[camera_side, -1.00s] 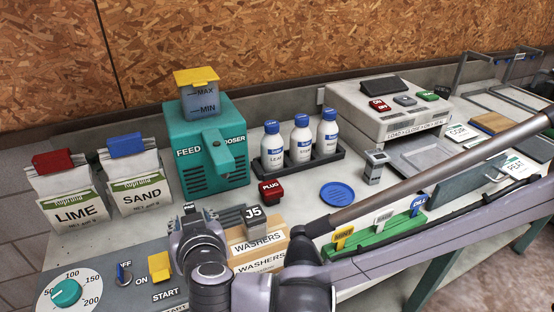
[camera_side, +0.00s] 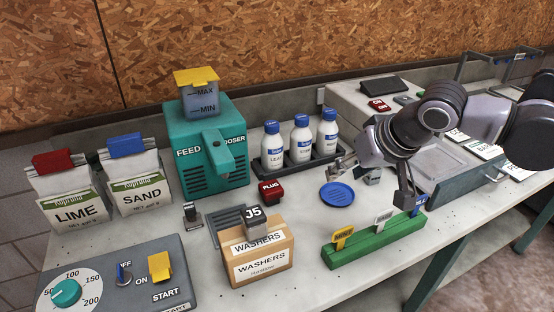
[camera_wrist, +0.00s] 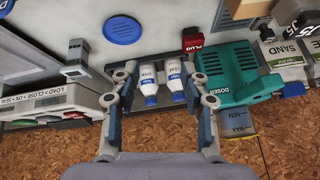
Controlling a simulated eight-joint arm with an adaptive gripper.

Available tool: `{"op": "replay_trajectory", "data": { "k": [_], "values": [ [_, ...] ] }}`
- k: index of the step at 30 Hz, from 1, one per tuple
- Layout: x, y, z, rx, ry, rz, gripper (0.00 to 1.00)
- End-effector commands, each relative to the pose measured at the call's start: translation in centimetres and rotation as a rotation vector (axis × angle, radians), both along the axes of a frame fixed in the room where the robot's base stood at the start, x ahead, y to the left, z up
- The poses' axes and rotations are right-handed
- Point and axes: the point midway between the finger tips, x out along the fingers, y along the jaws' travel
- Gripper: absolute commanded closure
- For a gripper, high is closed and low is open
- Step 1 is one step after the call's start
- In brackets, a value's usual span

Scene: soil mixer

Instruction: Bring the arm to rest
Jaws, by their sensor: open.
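My gripper (camera_side: 371,180) is at the right of the side view, above the bench near the blue round dish (camera_side: 337,194), its fingers spread and empty. In the wrist view my gripper (camera_wrist: 160,72) shows both fingers wide apart. Two white bottles (camera_wrist: 148,78) with blue caps show in the gap between them, with nothing held. How far the fingertips are from the bench and bottles is hard to tell.
The bottle tray (camera_side: 270,172) stands behind the dish. A green rack (camera_side: 375,243) with tags stands in front of my gripper. The washers box (camera_side: 262,264), teal feed doser (camera_side: 215,155) and control panel (camera_side: 120,283) are to the left. Bare bench lies between box and rack.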

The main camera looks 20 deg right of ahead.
Motion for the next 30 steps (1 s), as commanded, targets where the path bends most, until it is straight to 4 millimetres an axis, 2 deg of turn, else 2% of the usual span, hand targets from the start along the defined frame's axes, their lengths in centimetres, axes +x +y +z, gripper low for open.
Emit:
{"op": "replay_trajectory", "data": {
  "k": [1, 6, 9, 12, 18, 30],
  "values": [
    [-0.9, -2.8, -0.6, -0.013, 0.003, 0.001, 0.54],
    [-4.2, -9.6, -2.7, -0.066, 0.001, 0.057, 0.54],
    [-6.2, -12.5, -4.2, -0.094, -0.006, 0.086, 0.54],
    [-7.7, -14.3, -5.3, -0.118, -0.017, 0.109, 0.54],
    [-9.1, -15.8, -6.6, -0.145, -0.028, 0.136, 0.54],
    [-9.2, -15.9, -6.6, -0.147, -0.029, 0.137, 0.54]
  ]
}}
